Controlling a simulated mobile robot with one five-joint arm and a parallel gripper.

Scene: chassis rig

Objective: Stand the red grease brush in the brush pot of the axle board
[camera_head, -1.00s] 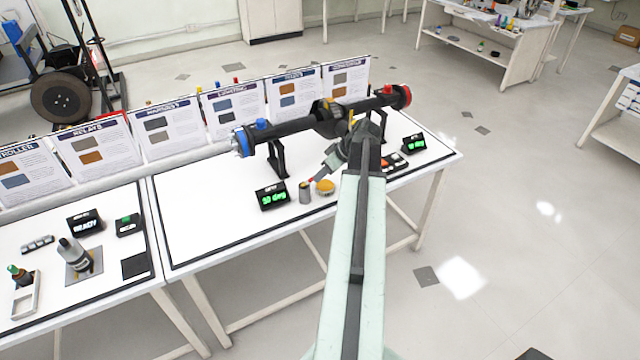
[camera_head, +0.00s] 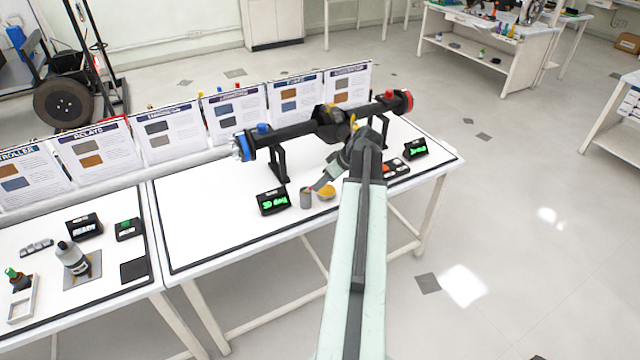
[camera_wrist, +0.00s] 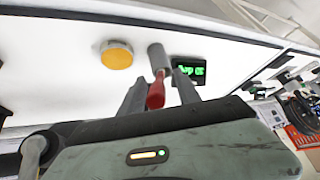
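The brush pot (camera_head: 306,199) is a small grey cylinder near the front edge of the axle board (camera_head: 215,235). It also shows in the wrist view (camera_wrist: 158,58). The red grease brush (camera_wrist: 156,92) has its red handle coming out of the pot's mouth towards my gripper. In the head view only a bit of red (camera_head: 309,188) shows at the pot's top. Its bristle end is hidden. My gripper (camera_wrist: 160,84) has one finger on each side of the red handle, with visible gaps, so it looks open around it.
A round yellow-orange pad or tin (camera_head: 327,192) stands close beside the pot. A black display (camera_head: 272,201) with green text is on its other side. The axle (camera_head: 330,125) on its stands lies behind. The board's left part is clear.

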